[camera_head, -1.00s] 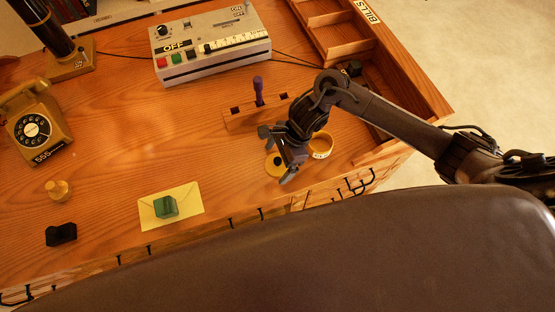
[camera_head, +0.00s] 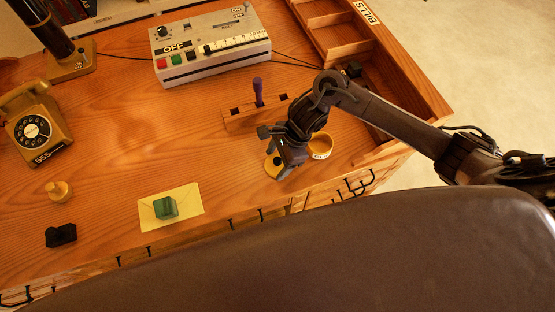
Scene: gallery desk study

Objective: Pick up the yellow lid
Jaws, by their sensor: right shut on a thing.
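The yellow lid (camera_head: 270,165) is a small round disc with a dark knob, on or just above the wooden desk near its front edge. My right gripper (camera_head: 281,166) is over it, with its fingers closed on the lid; the gripper covers part of it. I cannot tell whether the lid touches the desk. A round yellow container (camera_head: 320,146) stands just right of the gripper, apart from the lid. My left gripper is not in view.
A wooden holder with a purple-handled tool (camera_head: 258,92) stands behind the gripper. A grey control box (camera_head: 210,45) is further back. An envelope (camera_head: 186,212) bears a green block (camera_head: 165,208). A telephone (camera_head: 32,125) stands left.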

